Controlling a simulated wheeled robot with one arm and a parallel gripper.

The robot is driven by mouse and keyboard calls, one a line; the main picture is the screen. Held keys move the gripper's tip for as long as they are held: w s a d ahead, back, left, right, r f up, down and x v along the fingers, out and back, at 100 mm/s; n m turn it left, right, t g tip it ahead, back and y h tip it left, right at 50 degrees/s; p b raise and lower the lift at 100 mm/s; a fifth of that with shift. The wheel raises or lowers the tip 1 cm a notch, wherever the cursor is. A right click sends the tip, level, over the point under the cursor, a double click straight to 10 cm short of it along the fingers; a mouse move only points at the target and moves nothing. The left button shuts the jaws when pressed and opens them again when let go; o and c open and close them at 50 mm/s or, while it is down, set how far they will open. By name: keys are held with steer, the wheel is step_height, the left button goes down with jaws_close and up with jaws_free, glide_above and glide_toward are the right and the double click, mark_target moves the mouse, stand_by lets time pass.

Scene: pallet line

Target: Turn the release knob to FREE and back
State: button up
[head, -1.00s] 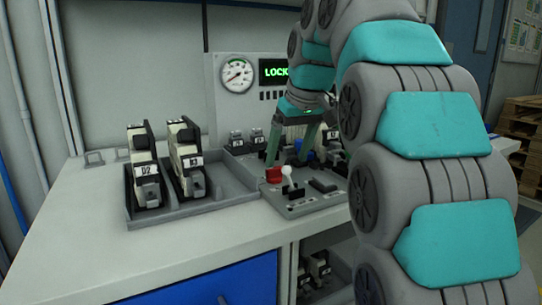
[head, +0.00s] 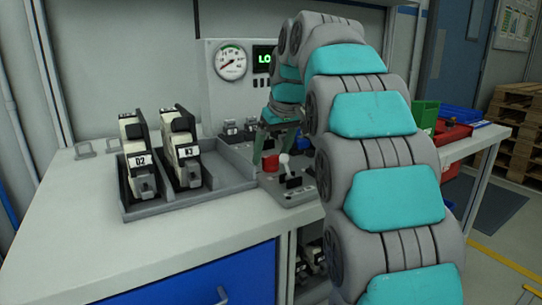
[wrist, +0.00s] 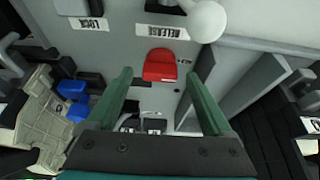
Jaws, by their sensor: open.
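The control panel (head: 290,193) lies on the bench with a red knob (head: 271,163) and a white ball-topped lever (head: 284,160). In the wrist view the red knob (wrist: 163,66) sits near a RELEASE label (wrist: 164,31), which appears upside down, and the white ball (wrist: 206,20) is at the top. My gripper (wrist: 158,74) is open, its green fingers on either side of the red knob in that view. I cannot tell whether they touch it. In the head view my gripper (head: 272,144) is over the panel, partly hidden by my arm.
A gauge (head: 231,63) and a green-lit display (head: 264,58) reading "LO", the rest hidden, stand behind. A grey tray (head: 190,195) holds units D2 and a second one at left. Blue pieces (wrist: 74,97) show left in the wrist view. The bench front (head: 160,255) is clear.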

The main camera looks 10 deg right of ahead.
steer(key=shift+f, duration=0.1)
jaws_close()
stand_by(0.7)
